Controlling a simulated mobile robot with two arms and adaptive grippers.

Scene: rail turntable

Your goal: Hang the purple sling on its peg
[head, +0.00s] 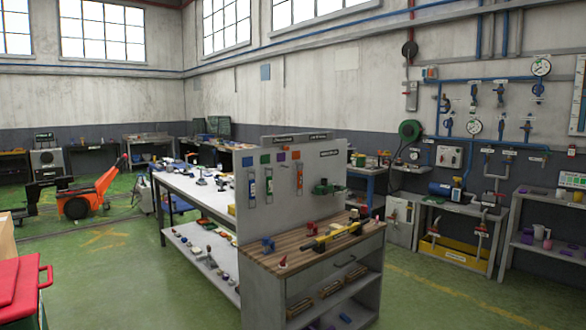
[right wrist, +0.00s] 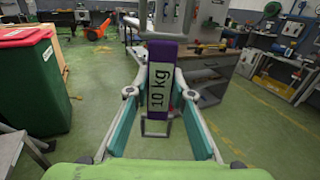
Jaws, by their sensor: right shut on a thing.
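The purple sling (right wrist: 162,50) with a white "10 kg" label shows in the right wrist view. My right gripper (right wrist: 160,80) is shut on it, and the sling stands upright between the fingers. A metal loop shows below the label. In the head view, a grey pegboard panel (head: 322,178) stands on the workbench. A blue sling (head: 252,186), a green sling (head: 269,182) and a red-orange sling (head: 299,178) hang on it. A purple square marker (head: 281,156) sits between the green and red-orange slings, with bare panel below it. The peg itself is too small to tell. My left gripper is not in view.
A wooden-topped bench (head: 290,255) with a yellow tool (head: 335,235) stands before the panel. A long white table (head: 195,188) runs behind it. A red-lidded green bin (right wrist: 28,75) is at the left.

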